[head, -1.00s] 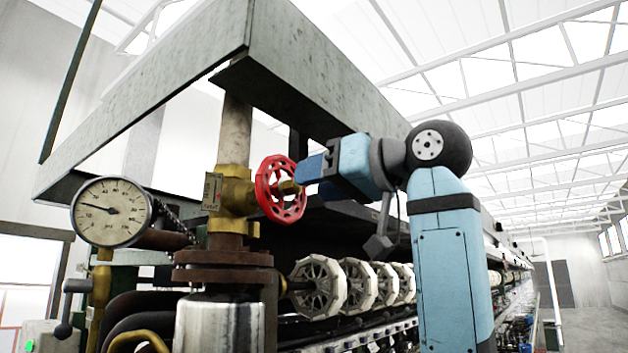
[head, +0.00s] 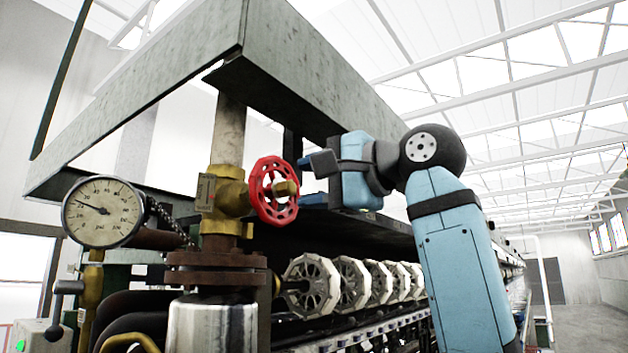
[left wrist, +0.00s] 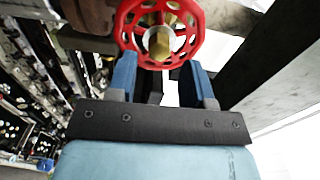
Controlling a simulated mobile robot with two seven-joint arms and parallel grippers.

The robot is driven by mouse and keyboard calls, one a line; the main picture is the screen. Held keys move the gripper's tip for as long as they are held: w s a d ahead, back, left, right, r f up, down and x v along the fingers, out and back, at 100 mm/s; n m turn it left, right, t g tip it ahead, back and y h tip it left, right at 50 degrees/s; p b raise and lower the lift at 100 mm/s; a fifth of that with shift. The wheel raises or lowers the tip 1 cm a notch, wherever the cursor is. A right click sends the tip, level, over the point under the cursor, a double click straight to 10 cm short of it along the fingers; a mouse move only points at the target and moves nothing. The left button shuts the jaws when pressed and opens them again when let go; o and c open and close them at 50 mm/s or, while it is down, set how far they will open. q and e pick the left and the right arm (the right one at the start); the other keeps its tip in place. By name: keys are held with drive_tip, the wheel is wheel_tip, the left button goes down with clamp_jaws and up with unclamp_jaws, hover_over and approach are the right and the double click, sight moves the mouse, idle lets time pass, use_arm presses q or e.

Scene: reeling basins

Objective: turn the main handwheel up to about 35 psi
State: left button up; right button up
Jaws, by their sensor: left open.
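The red main handwheel (head: 264,205) sits on a brass valve (head: 232,196) on the upright pipe, with a brass hub at its centre. In the left wrist view the wheel (left wrist: 128,30) and its brass hub lie just beyond the fingertips. My left gripper (head: 306,163) is open and empty, a short gap to the right of the wheel; its two blue fingers (left wrist: 158,72) are spread in the wrist view. The round white gauge (head: 104,225) is left of the valve. Its needle points left and slightly up; I cannot read an exact value. My right gripper is out of view.
A grey-green metal beam frame (head: 310,85) hangs above the valve and my arm. Several pale reels (head: 310,285) line the machine below the wheel.

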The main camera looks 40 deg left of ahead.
sight(293, 187)
use_arm(q)
drive_tip(key=shift+s+a, duration=0.15)
drive_tip(key=shift+a, duration=1.45)
drive_tip(key=c, duration=0.8)
drive_tip(key=shift+n+b, duration=0.3)
drive_tip(key=shift+n, duration=0.2)
drive_tip(key=n, duration=0.6)
drive_tip(key=shift+b, duration=0.4)
drive_tip(key=n, duration=0.4)
drive_tip(key=o, duration=0.8)
